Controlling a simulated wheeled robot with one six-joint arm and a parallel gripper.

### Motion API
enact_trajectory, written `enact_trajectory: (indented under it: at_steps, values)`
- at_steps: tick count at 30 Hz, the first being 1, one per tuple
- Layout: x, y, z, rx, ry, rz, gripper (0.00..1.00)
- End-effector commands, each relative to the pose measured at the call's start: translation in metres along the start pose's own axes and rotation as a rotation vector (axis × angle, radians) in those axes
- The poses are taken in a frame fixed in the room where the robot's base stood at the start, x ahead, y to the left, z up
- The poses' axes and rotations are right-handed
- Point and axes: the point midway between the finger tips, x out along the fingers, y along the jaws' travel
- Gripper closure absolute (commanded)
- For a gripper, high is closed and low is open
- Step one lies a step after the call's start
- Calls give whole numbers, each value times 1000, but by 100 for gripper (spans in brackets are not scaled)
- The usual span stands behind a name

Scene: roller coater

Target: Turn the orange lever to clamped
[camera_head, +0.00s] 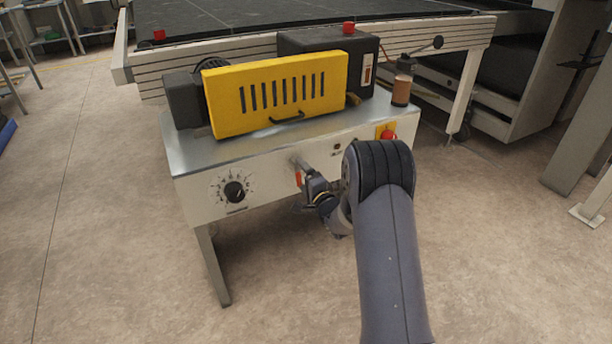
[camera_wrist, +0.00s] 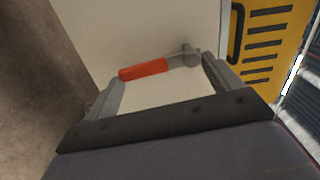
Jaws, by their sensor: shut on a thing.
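The orange lever has an orange grip (camera_wrist: 144,69) and a grey metal arm running to a pivot on the pale front panel in the wrist view. In the head view a little of its orange (camera_head: 298,180) shows on the front of the machine. My gripper (camera_head: 303,172) is at the lever, in front of the panel. In the wrist view its two fingers (camera_wrist: 165,85) stand on either side of the lever, shut on it. The exact contact points are hard to see. No clamp position marking is readable.
The roller coater (camera_head: 190,150) has a yellow slotted guard (camera_head: 275,92) on top. A black dial (camera_head: 235,191) is left of the lever and a red button (camera_head: 388,136) is right. A brown bottle (camera_head: 402,88) stands at the back right. The floor in front is clear.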

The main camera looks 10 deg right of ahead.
Motion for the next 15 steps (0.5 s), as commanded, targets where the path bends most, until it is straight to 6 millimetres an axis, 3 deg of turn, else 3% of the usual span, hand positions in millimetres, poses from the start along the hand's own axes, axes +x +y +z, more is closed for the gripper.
enact_trajectory:
  at_steps: [15]
  values:
    - [0, 2, 4, 116, 3, 2, 55]
